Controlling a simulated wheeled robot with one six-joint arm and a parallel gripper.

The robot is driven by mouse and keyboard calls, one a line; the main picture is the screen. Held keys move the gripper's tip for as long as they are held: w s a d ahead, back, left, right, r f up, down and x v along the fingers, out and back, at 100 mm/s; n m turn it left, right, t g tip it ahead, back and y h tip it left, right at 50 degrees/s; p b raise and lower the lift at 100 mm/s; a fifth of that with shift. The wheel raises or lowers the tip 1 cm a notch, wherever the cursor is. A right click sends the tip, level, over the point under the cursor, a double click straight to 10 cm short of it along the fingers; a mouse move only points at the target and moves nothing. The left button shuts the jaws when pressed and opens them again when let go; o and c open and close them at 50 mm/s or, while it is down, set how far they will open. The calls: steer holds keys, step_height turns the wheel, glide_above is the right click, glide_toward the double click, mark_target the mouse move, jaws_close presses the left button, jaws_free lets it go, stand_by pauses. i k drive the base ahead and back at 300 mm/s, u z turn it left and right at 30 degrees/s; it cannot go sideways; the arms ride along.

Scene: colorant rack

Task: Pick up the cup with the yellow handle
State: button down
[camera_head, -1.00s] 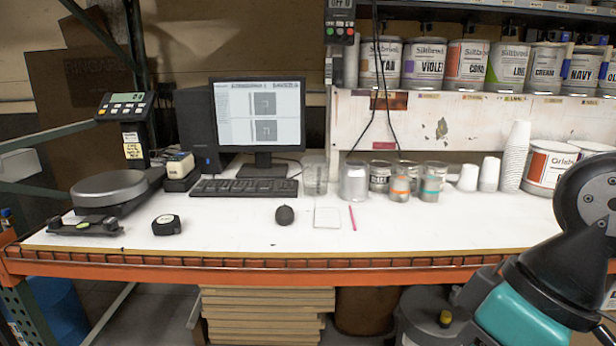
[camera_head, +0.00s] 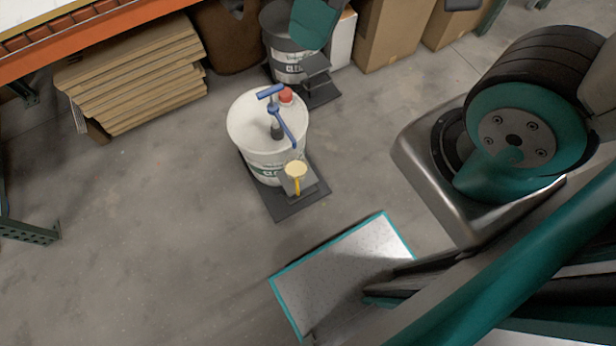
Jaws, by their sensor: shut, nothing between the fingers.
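A small cup with a pale yellow top (camera_head: 296,169) and a yellow handle (camera_head: 298,187) is in the lower middle of the head view. The handle is on its near side. The cup appears upright on a small grey stand (camera_head: 309,182), below the spout of a blue pump (camera_head: 284,120). The pump is on a white bucket (camera_head: 250,120) with a red cap on its lid. I cannot make out my gripper in this view. Large parts of my own body cover the right side.
The bucket stands on a dark base (camera_head: 275,207) on the floor. A pale mat with a teal border (camera_head: 345,262) lies nearer. A dark bucket (camera_head: 287,66), cardboard boxes (camera_head: 392,32) and stacked boards (camera_head: 140,75) are behind. The floor at left is clear.

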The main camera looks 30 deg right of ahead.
mark_target(295, 166)
steer(key=k, duration=1.4)
